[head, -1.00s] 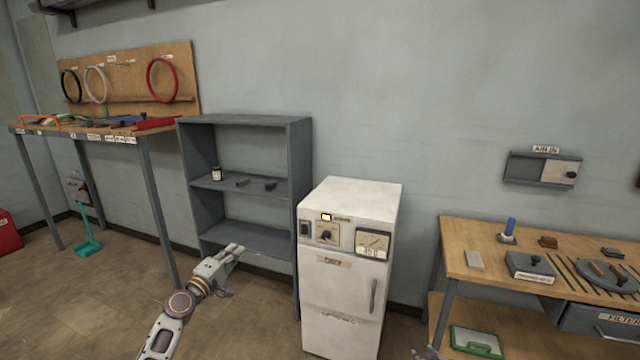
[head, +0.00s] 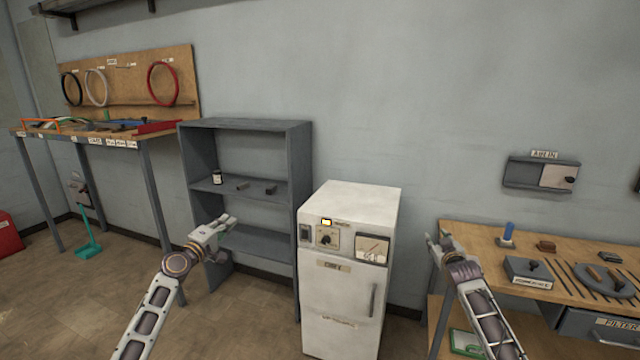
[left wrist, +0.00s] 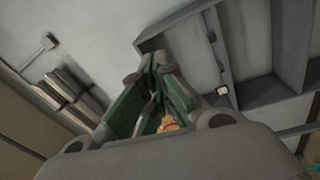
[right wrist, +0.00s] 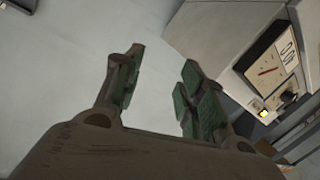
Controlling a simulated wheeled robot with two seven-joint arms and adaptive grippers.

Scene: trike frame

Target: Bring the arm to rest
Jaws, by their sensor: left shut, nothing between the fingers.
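My left gripper (head: 226,224) is raised in front of the lower part of the grey shelf unit. Its fingers (left wrist: 160,95) are together in the left wrist view, with nothing between them. My right gripper (head: 438,240) is raised between the white cabinet and the right-hand workbench. In the right wrist view its fingers (right wrist: 155,85) stand apart, with only bare wall showing between them. Neither gripper visibly holds anything.
The white cabinet (head: 345,285) with dials stands between my arms. The right workbench (head: 470,238) holds tools and plates. A left bench (head: 160,138) stands against the wall.

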